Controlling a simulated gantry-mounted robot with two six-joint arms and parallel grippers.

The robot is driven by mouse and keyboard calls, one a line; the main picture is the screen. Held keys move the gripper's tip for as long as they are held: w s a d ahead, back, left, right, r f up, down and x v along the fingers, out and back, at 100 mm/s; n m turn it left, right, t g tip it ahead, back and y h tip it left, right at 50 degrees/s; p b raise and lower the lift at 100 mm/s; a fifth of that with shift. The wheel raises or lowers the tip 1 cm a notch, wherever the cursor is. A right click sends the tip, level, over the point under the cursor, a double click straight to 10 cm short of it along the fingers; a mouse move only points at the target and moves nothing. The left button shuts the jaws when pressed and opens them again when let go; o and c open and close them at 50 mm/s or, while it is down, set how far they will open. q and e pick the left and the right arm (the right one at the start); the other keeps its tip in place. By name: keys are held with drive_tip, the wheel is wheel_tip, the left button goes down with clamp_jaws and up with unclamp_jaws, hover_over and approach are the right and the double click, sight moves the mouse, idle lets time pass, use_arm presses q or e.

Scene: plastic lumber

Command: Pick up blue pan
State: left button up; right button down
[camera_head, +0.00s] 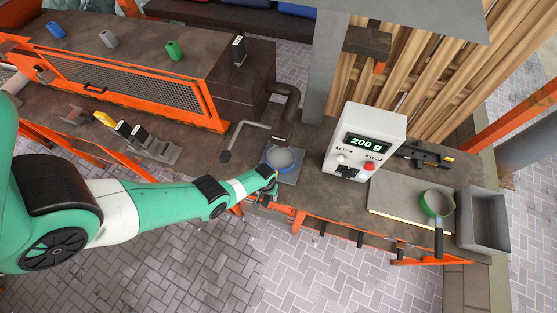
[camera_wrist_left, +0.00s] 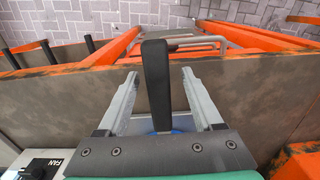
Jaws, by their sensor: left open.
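The blue pan (camera_head: 282,158) sits on a small grey plate under a dark bent pipe, at the middle of the bench in the head view. My left gripper (camera_head: 268,190) is at the pan's near side, by the bench's front edge. In the left wrist view, the pan's black handle (camera_wrist_left: 156,85) lies between the two open fingers of the left gripper (camera_wrist_left: 159,76), apart from both. Only a sliver of the pan's blue body (camera_wrist_left: 182,122) shows there; the gripper's base hides the rest. My right gripper is not in view.
A green pan (camera_head: 437,203) and a grey bin (camera_head: 485,218) are farther right. The dark pipe (camera_head: 288,105) rises behind the blue pan. Orange rails (camera_wrist_left: 110,50) run along the bench front.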

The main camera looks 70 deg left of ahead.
use_arm(q)
drive_tip(key=shift+w+f, duration=0.1)
drive_tip(key=shift+f, duration=0.25)
clamp_jaws()
idle(1.2)
